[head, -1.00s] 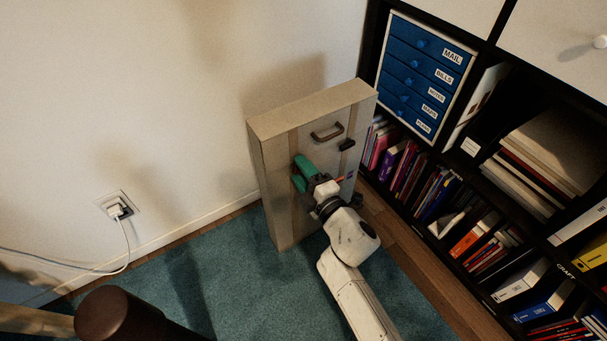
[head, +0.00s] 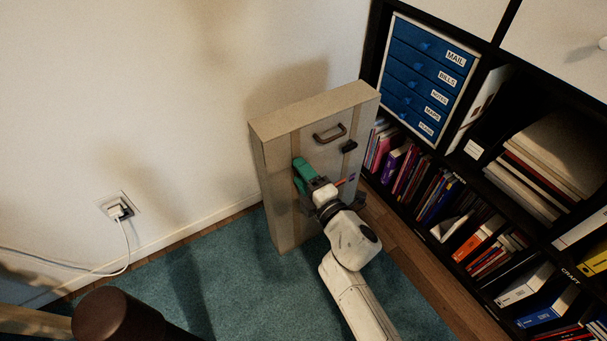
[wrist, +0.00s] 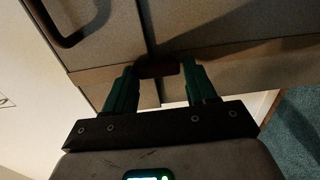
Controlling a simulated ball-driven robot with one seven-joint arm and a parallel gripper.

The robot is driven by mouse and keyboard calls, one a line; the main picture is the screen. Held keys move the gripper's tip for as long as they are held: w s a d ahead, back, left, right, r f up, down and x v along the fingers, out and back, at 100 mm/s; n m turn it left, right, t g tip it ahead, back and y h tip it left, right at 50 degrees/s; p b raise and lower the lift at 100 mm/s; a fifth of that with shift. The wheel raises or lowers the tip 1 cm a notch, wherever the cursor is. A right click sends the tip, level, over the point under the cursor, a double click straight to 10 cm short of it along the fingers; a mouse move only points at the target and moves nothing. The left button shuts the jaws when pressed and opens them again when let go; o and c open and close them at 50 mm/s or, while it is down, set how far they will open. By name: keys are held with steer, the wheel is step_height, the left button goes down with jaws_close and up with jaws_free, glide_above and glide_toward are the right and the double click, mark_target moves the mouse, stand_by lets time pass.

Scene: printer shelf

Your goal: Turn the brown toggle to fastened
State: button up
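The brown toggle (wrist: 158,67) is a small dark bar on the face of a beige case, in the wrist view. It lies across a dark seam, between the fingertips of my gripper (wrist: 160,76). The green fingers stand apart on either side of it, with a narrow gap seeming to show. In the head view my gripper (head: 302,176) is at the front of the standing case (head: 320,111), and the toggle is hidden behind it. Whether the fingers touch the toggle is not clear.
The case has a dark handle (head: 329,133) and a black fitting (head: 348,146) near its top. A black shelf with books and blue drawers (head: 421,69) stands close on the right. A wall socket (head: 121,209) with a cable is at left. Teal carpet (head: 225,275) is open in front.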

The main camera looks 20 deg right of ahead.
steer(key=o, duration=0.3)
steer(key=shift+o, duration=0.2)
steer(key=p+v, duration=0.3)
steer(key=v, duration=0.7)
steer(key=shift+s+d, duration=0.15)
steer(key=shift+s, duration=0.2)
steer(key=s+d+f+m+g+h, duration=0.2)
steer(key=s+d+m+g+h, duration=0.15)
steer(key=d+m, duration=0.35)
steer(key=s+d+f+m+g+h, duration=0.2)
steer(key=s+d+m+g+h, duration=0.1)
steer(key=d+m+h, duration=0.25)
steer(key=s+a+f+m+g+y, duration=0.15)
steer(key=s+m+g+y, duration=0.25)
steer(key=s+m+g, duration=1.05)
steer(key=s+r+n+t+p, duration=0.2)
steer(key=s+r+p, duration=0.1)
steer(key=r+p, duration=1.3)
steer(key=s+r+n+t+p, duration=0.2)
steer(key=s+r+n+p, duration=0.1)
steer(key=r+p, duration=1.3)
steer(key=shift+s+a+t, duration=0.15)
steer(key=shift+a+t, duration=0.05)
steer(key=shift+t, duration=0.1)
